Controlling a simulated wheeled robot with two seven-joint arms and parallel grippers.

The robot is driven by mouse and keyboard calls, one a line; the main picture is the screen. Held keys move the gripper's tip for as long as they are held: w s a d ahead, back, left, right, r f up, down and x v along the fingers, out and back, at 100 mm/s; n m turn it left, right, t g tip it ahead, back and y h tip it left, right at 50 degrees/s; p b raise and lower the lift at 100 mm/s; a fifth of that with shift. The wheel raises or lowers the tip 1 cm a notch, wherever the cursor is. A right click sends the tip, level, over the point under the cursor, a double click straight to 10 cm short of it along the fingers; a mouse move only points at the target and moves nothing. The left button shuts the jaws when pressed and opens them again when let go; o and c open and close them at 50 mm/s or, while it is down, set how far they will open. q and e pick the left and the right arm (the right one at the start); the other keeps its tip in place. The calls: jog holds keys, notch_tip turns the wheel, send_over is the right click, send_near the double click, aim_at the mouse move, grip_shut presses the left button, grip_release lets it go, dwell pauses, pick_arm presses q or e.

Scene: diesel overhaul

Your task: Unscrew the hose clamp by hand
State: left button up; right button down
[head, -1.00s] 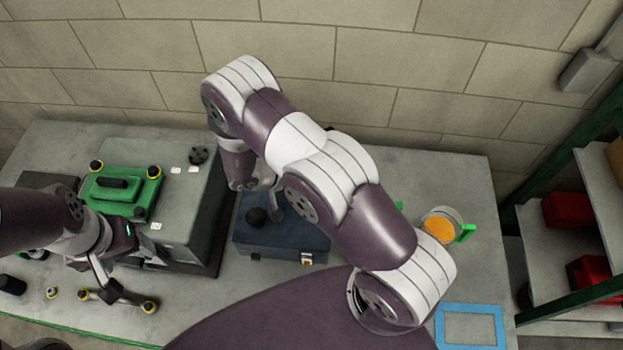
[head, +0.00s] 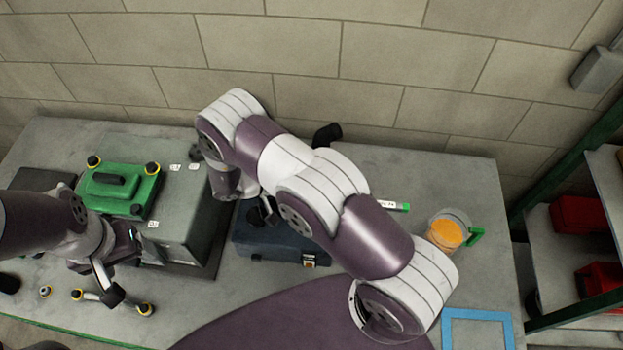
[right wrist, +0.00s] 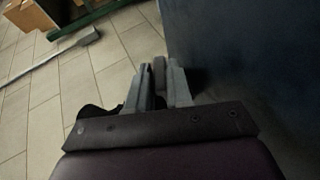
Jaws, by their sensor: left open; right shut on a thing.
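The green-topped engine block (head: 185,225) stands at the left of the bench in the head view. I cannot pick out the hose clamp for certain. My left gripper (head: 124,277) is open in front of the block, above a short pipe (head: 92,296) with yellow-ringed ends. My right gripper (right wrist: 160,85) is shut on a small dark grey piece (right wrist: 159,68) in the right wrist view; what it is I cannot tell. In the head view this gripper (head: 264,211) is partly hidden by my arm, over a dark blue box (head: 270,250).
A curved black hose piece (head: 327,133) shows behind my right arm. An orange-filled cup (head: 445,233) with a green handle and a blue square outline (head: 477,316) are at the right. A shelf with red bins (head: 578,215) stands beyond the bench.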

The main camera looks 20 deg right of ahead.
jog(key=c, duration=1.4)
grip_release()
jog(key=shift+w+d+f, duration=0.1)
jog(key=shift+d, duration=0.05)
jog(key=shift+w, duration=0.1)
jog(key=b+v, duration=0.3)
jog(key=v, duration=0.2)
jog(key=b+v, duration=0.3)
jog(key=v, duration=0.3)
jog(key=shift+a+f+b, duration=0.1)
jog(key=shift+a+b, duration=0.25)
jog(key=shift+w+a+r, duration=0.1)
jog(key=shift+a+r, duration=0.15)
jog(key=shift+a, duration=0.05)
jog(key=shift+a+r, duration=0.1)
jog(key=shift+r, duration=0.05)
